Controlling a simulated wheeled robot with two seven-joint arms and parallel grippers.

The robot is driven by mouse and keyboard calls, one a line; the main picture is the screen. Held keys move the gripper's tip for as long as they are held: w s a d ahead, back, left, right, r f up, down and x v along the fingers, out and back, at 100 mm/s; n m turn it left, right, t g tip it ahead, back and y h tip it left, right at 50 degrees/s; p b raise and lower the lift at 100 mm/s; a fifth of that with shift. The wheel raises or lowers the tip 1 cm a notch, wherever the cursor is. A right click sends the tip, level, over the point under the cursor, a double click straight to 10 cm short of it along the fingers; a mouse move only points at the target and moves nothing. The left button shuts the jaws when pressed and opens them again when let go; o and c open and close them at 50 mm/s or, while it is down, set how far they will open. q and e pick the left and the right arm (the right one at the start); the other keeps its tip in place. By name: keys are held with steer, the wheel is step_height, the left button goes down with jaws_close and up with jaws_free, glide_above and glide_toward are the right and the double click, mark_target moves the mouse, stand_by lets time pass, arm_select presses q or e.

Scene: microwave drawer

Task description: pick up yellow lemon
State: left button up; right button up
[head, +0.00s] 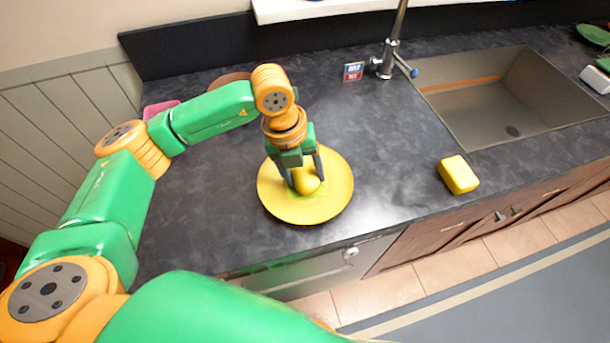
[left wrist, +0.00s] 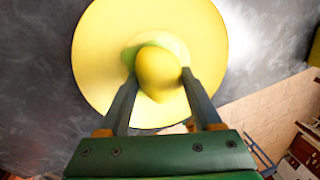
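A yellow lemon (head: 307,184) sits over the yellow plate (head: 325,208) on the dark counter. My left gripper (head: 303,182) reaches down over the plate with its fingers on either side of the lemon. In the left wrist view, the lemon (left wrist: 158,73) lies between the two fingertips (left wrist: 158,78), which stand apart at its sides. A green thing (left wrist: 130,55) shows partly behind the lemon on the plate. Whether the fingers press on the lemon is hard to see. My right gripper is not in view.
A yellow sponge-like block (head: 458,174) lies to the right of the plate. The sink (head: 480,100) and faucet (head: 390,50) are at the back right. A small card (head: 353,71) and a brown round item (head: 228,80) stand behind. The counter's front edge is close to the plate.

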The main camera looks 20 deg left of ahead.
arm_select(q)
steer(key=c, duration=0.4)
steer(key=shift+o, duration=0.2)
steer(key=shift+r, duration=0.1)
